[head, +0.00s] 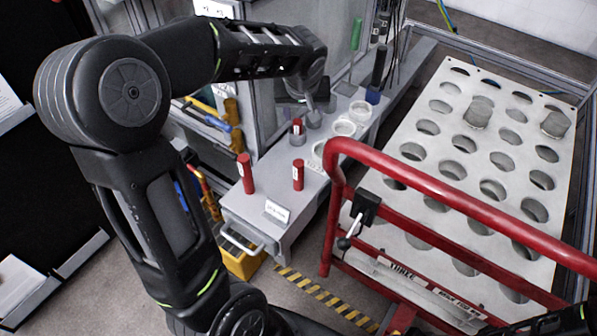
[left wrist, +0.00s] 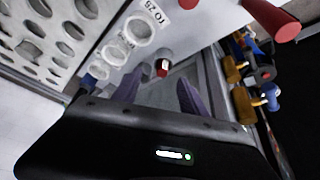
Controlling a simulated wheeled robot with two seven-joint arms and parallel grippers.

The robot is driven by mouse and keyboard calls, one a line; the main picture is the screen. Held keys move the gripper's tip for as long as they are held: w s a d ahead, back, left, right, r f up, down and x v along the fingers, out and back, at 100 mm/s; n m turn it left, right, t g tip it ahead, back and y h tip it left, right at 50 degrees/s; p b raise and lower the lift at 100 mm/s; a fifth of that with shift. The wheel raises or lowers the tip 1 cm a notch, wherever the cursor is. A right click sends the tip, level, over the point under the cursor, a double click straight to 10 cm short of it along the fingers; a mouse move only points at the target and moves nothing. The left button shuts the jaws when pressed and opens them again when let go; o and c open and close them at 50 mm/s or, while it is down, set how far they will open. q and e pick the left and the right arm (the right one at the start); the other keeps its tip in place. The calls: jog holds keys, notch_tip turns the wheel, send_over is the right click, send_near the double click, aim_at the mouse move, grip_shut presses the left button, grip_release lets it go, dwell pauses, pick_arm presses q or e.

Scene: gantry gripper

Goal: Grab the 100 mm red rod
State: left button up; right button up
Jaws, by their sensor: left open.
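Three red rods with white labels show in the head view, and I cannot read which is 100 mm. A taller rod (head: 246,174) and a shorter rod (head: 298,176) stand upright on the grey bench. A third rod (head: 297,127) stands in a round grey holder farther back, only its upper part showing. My left gripper (head: 309,103) is above and close to this third rod. In the left wrist view the third rod (left wrist: 162,68) lies beyond the gap between the open, empty fingers (left wrist: 158,95). My right gripper is not seen.
White rings (head: 344,128) line the grey bench (head: 262,205) beside the rods. A red rail (head: 450,190) stands in front of a white plate with several holes (head: 470,138) on the right. Screwdrivers and tools (head: 205,115) hang left of the bench, near a metal frame.

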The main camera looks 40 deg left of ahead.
aim_at(298, 170)
pick_arm(q)
jog(key=s+d+f+n+g+h, duration=0.1)
jog(key=s+n, duration=0.1)
jog(key=s+d+f+n+g, duration=0.1)
jog(key=s+n, duration=0.1)
jog(key=n, duration=0.1)
jog(key=s+d+f+n+g+h, duration=0.1)
jog(key=s+n, duration=0.1)
jog(key=s, duration=0.1)
jog(key=shift+d+f+n+g+h+p, duration=0.2)
jog(key=shift+f+n+g+h+p, duration=0.1)
jog(key=shift+f+g+p, duration=0.1)
jog(key=shift+s+d+n, duration=0.2)
jog(key=shift+s+n, duration=0.05)
jog(key=shift+n, duration=0.15)
jog(key=shift+f, duration=1.25)
jog(key=shift+w+d+f+b, duration=0.1)
jog(key=shift+f+b, duration=0.3)
jog(key=shift+f, duration=2.2)
jog(key=shift+c, duration=0.4)
